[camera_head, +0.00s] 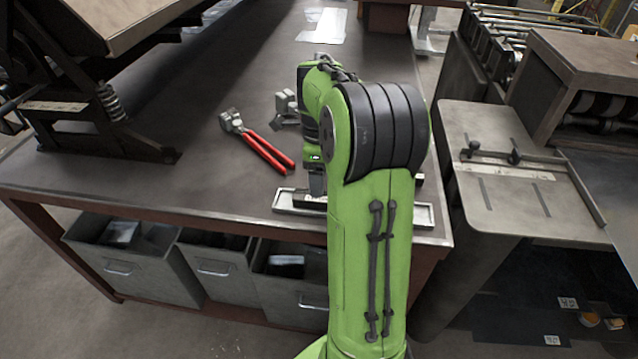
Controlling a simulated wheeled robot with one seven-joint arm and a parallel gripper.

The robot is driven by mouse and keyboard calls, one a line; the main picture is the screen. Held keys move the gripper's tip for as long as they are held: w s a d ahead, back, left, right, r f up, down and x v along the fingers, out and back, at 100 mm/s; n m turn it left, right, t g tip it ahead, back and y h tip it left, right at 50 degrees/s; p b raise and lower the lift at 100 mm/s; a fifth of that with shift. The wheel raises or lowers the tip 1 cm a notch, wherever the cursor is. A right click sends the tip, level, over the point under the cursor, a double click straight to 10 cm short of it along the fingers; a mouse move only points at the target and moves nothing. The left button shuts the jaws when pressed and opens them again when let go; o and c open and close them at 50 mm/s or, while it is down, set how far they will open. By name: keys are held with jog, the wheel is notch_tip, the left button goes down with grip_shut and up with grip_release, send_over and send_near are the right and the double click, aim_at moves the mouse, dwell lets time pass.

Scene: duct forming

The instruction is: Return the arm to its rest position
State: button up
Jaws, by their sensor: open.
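My green arm (372,240) rises in the middle of the view and bends over the front edge of the dark workbench (200,130). My gripper (316,188) points down at the left of the arm, over a shallow light tray (425,214) at the bench's front edge. It is open, but mostly hidden by the arm, and its height above the tray is hard to tell. A red-handled hand tool (258,143) lies on the bench to its left. A grey metal tool (287,106) lies behind, partly hidden by my wrist.
A dark machine (85,110) with a spring stands on the bench's left. Grey bins (215,268) sit under the bench. On the right is a side table (490,180) with a guide bar, beside a roller machine (585,75). The bench's middle left is clear.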

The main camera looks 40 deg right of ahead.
notch_tip(320, 180, up, 10)
jog(key=p, duration=0.3)
jog(key=shift+r, duration=0.25)
